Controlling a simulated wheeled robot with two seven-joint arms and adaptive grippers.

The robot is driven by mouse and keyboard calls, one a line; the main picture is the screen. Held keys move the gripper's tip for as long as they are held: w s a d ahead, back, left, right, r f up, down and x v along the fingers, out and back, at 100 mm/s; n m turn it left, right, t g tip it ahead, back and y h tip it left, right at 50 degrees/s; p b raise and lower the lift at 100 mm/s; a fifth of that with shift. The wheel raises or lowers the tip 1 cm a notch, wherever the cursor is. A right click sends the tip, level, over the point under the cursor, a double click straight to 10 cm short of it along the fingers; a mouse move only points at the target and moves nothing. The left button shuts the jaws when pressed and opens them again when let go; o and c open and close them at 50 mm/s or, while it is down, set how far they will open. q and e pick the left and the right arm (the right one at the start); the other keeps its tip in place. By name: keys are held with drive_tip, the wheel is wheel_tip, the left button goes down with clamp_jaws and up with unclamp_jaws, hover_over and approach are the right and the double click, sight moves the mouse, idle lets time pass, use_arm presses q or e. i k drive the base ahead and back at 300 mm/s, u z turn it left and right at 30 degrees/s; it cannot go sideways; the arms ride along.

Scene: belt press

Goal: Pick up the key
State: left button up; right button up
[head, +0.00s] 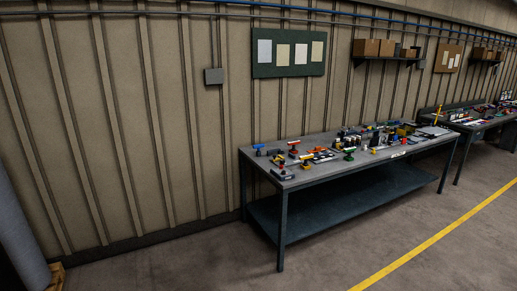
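I cannot make out the key. Many small coloured items lie on the grey workbench (300,184) at the centre right, and they are too small at this distance to tell apart. A yellow and dark item (281,173) lies near the bench's front left corner. A green-topped item (349,154) stands near the front edge. Neither of my grippers is in view.
A second bench (463,127) stands at the far right. Shelves with brown boxes (366,47) and a notice board (289,69) hang on the ribbed wall. A grey cylinder (20,240) is at the left edge. Floor before the bench is clear, with a yellow line (440,236).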

sight(259, 150)
drive_tip(key=i, duration=1.55)
